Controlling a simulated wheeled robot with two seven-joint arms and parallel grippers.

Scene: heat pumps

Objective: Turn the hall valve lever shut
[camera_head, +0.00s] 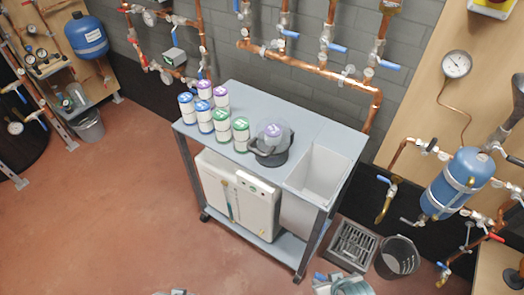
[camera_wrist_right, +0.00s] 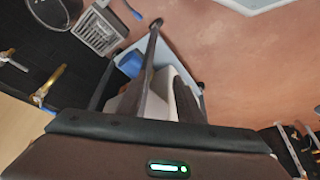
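Several lever valves show in the head view, and no label I can read says which one is the hall valve. Blue levers sit on the back wall's copper risers: a left one (camera_head: 289,33), a middle one (camera_head: 337,47) and a right one (camera_head: 389,65). A brass valve (camera_head: 385,206) hangs from the right board.
A grey cart (camera_head: 256,92) with cans, a black pot (camera_head: 270,150) and a white unit stands mid-floor. A blue tank (camera_head: 456,184) and gauge (camera_head: 456,64) are on the right board. A grate (camera_head: 352,245) and bucket (camera_head: 397,258) lie below. The left floor is clear.

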